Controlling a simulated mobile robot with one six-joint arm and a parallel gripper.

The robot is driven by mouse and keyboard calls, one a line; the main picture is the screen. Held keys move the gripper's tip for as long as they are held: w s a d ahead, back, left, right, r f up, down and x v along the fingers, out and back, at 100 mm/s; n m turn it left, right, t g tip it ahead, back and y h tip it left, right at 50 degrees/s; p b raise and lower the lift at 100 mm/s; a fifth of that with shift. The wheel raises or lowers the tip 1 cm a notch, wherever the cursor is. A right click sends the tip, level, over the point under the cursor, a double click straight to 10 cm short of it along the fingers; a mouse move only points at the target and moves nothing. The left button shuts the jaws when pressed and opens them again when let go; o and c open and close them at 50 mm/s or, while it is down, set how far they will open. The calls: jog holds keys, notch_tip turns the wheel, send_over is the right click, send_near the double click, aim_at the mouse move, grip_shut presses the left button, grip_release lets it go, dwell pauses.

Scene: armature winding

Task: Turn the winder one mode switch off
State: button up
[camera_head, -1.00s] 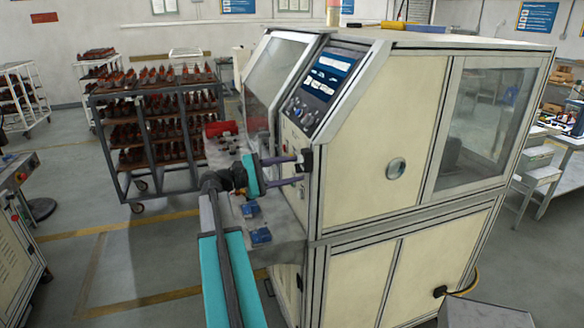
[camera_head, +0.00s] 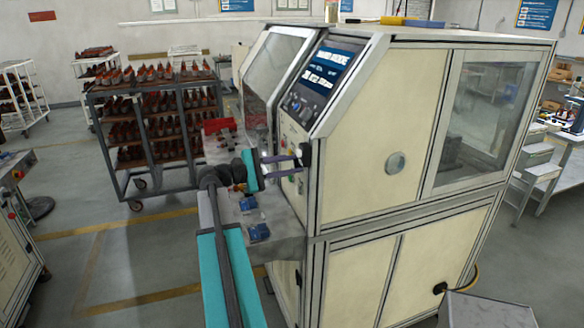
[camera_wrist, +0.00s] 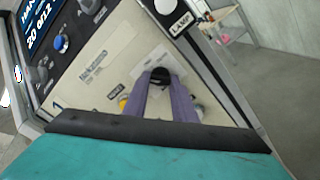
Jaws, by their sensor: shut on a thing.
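The winder (camera_head: 375,120) is a cream cabinet with a sloped control panel and a blue display (camera_head: 328,70). A black switch knob (camera_wrist: 160,74) sits on the cream front plate in the wrist view. My gripper (camera_wrist: 161,84) has its two purple fingers closed on this knob, hiding its lower part and the plate behind. In the head view my gripper (camera_head: 299,160) reaches the front plate from the left, and the dark knob shows at the fingertips. The print around the knob is too small to read.
A yellow button (camera_wrist: 123,103) sits left of the fingers. A white lamp (camera_wrist: 165,6) with a LAMP label is above. A blue button (camera_wrist: 60,43) is on the upper panel. A rack (camera_head: 155,120) stands behind left.

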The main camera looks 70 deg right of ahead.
jog(key=m+b, duration=0.4)
jog(key=b, duration=0.1)
jog(key=m+b, duration=0.3)
jog(key=b, duration=0.2)
jog(key=shift+a+m, duration=0.2)
jog(key=shift+m, duration=0.2)
jog(key=o, duration=1)
jog(key=shift+w+a, duration=0.1)
jog(key=shift+a, duration=0.05)
jog(key=shift+o, duration=0.2)
jog(key=shift+r, duration=0.1)
jog(key=b+v, duration=0.3)
jog(key=v, duration=1)
jog(key=shift+w, duration=0.25)
jog(key=shift+a, duration=0.1)
